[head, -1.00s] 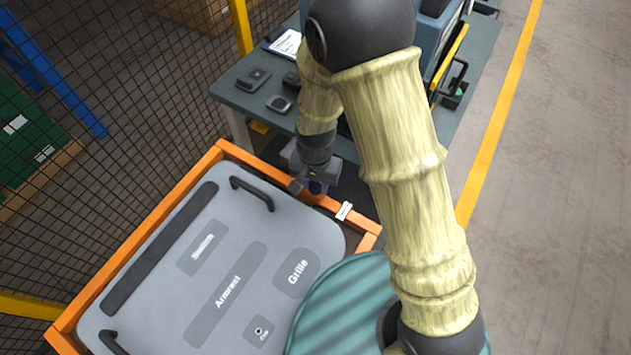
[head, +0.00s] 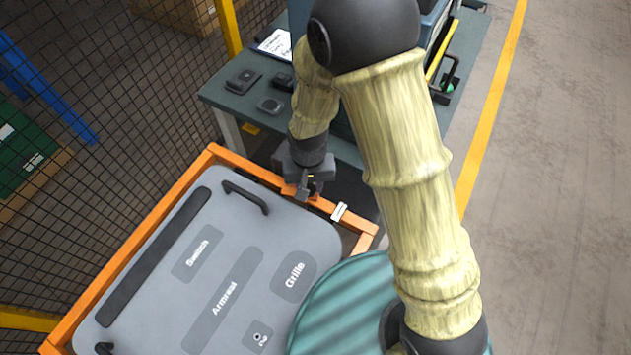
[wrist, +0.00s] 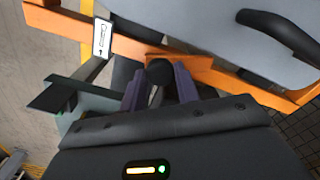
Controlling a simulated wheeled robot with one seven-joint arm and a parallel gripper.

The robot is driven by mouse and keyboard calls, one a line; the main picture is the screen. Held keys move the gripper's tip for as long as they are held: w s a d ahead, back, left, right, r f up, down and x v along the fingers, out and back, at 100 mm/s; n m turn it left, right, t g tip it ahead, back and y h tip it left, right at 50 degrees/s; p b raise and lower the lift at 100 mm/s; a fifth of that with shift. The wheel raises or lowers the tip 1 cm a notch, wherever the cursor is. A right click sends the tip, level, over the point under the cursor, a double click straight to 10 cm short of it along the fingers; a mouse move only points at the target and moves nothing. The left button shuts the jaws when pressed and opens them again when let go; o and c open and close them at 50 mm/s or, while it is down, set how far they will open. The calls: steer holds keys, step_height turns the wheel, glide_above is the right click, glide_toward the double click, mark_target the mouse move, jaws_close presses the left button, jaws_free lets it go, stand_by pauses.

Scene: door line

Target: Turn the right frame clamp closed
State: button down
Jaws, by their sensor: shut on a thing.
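My gripper (head: 304,188) is at the far orange rail of the frame, left of a small white label (head: 340,211). In the wrist view its two purple-grey fingers (wrist: 160,88) are shut on a dark, round-ended clamp handle (wrist: 159,71). The handle stands in front of the orange frame rail (wrist: 125,42). The white label also shows in the wrist view (wrist: 102,38), left of the fingers; its print is too small to read surely. The clamp's base is mostly hidden by my gripper, so its exact angle cannot be told.
A grey panel (head: 145,290) with dark handles (head: 246,197) lies inside the orange frame. A workbench (head: 222,96) with small dark parts stands just beyond. A mesh fence (head: 100,60) runs along the left. Open floor (head: 560,180) lies to the right.

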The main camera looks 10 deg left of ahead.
steer(key=n, duration=0.5)
steer(key=shift+w+n+b, duration=0.1)
steer(key=shift+n+b, duration=0.2)
steer(key=shift+b, duration=0.1)
steer(key=n, duration=0.5)
steer(key=shift+n, duration=0.3)
steer(key=c, duration=1)
jaws_free()
steer(key=shift+c, duration=0.2)
steer(key=shift+r, duration=0.1)
step_height(320, 180, up, 17)
steer(key=shift+r+b, duration=0.15)
steer(key=shift+b, duration=0.3)
